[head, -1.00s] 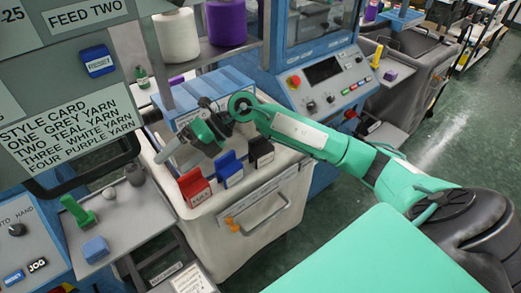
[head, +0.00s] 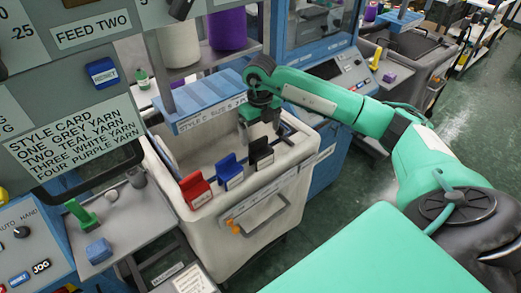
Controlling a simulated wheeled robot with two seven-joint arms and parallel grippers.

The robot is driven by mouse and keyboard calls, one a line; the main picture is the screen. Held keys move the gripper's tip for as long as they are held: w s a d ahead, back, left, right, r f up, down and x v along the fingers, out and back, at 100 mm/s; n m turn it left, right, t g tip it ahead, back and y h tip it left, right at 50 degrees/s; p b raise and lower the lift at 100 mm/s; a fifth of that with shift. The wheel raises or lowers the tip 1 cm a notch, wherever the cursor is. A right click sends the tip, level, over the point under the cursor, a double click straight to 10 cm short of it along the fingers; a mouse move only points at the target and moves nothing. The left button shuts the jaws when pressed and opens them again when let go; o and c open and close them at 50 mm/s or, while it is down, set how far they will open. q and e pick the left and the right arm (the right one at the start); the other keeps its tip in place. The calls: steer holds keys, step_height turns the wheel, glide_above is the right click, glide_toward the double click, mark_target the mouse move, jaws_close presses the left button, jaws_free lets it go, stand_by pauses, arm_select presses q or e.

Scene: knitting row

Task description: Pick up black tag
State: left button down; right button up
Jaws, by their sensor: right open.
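The black tag (head: 261,156) stands upright at the front rim of the white bin, to the right of the blue tag (head: 229,171) and the red tag (head: 195,190). My right gripper (head: 259,132) points down just above and behind the black tag, with its jaws open and empty. I cannot tell whether a finger touches the tag. My left gripper is out of view.
The white bin (head: 262,202) has an open top and a front handle. A blue rack (head: 205,105) is at its back edge. A grey shelf (head: 130,232) with a green-handled tool and a blue block is at left. A blue machine stands behind.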

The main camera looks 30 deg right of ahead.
mark_target(260, 141)
step_height(260, 141, down, 3)
steer(key=shift+r, duration=0.2)
steer(key=f+p, duration=0.3)
steer(key=f, duration=0.1)
steer(key=shift+w+f+p, duration=0.15)
steer(key=shift+w+p, duration=0.05)
steer(key=shift+p, duration=0.1)
steer(key=shift+f, duration=0.45)
steer(key=shift+c, duration=0.2)
steer(key=c, duration=1)
